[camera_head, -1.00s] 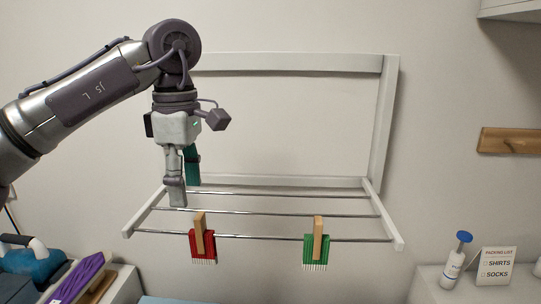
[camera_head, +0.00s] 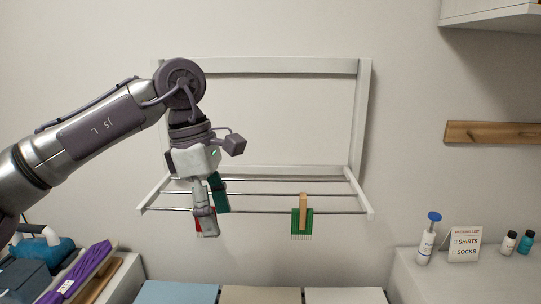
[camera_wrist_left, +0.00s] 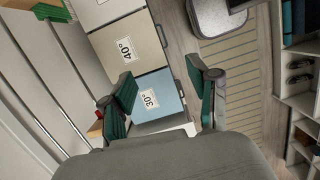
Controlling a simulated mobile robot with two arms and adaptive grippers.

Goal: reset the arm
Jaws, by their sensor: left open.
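My left arm comes in from the left in the head view, with its left gripper (camera_head: 212,212) pointing down in front of the drying rack (camera_head: 366,140). The gripper is open, and nothing shows between its fingers in the left wrist view (camera_wrist_left: 165,105). My right gripper is not in view.
Below the rack stand a blue bin (camera_head: 180,291), a beige bin (camera_head: 260,295) and a white bin (camera_head: 345,296). A white counter at right holds a bottle (camera_head: 427,245) and a packing-list card (camera_head: 464,244). A purple item (camera_head: 85,272) lies at lower left. A wooden rail (camera_head: 490,132) is at right.

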